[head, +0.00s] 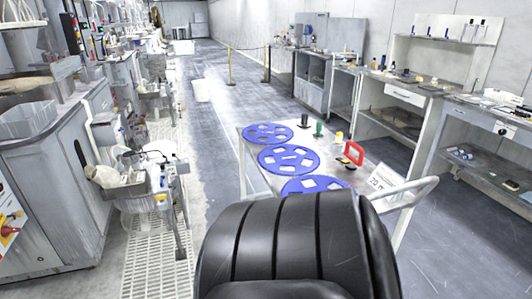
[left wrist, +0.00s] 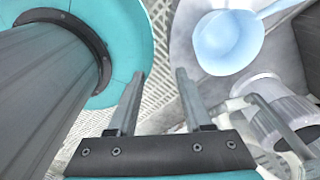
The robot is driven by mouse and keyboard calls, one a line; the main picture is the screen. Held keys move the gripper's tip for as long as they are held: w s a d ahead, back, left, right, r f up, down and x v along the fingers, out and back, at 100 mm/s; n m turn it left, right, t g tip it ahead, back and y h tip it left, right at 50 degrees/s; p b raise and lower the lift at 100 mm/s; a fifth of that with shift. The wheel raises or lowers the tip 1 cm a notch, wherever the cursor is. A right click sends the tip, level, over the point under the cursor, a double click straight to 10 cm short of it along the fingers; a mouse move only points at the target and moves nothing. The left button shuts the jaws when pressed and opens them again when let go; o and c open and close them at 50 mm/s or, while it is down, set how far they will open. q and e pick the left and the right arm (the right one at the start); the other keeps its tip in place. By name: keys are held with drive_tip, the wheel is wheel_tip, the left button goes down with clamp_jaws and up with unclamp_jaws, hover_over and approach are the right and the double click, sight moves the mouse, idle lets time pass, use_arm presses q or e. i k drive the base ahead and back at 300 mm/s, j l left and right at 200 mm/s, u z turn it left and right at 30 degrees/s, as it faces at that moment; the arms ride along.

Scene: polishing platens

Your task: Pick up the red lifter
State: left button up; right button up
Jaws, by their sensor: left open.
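The red lifter (head: 354,152) stands on the right part of a white cart top (head: 250,165), with its handle loop upward. A small dark item sits just below it. My left gripper (left wrist: 159,75) shows in the left wrist view with its two fingers apart and nothing between them. The lifter is not in the left wrist view, and neither gripper shows in the head view, so I see no contact with it. My right gripper is out of view.
A cart handle (head: 412,190) juts right. Benches line both sides, with free floor (head: 215,110) between. In the left wrist view, a light-blue bowl-like vessel (left wrist: 228,42) is near the gripper.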

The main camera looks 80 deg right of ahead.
sight(354, 165)
drive_tip(key=z, duration=2.6)
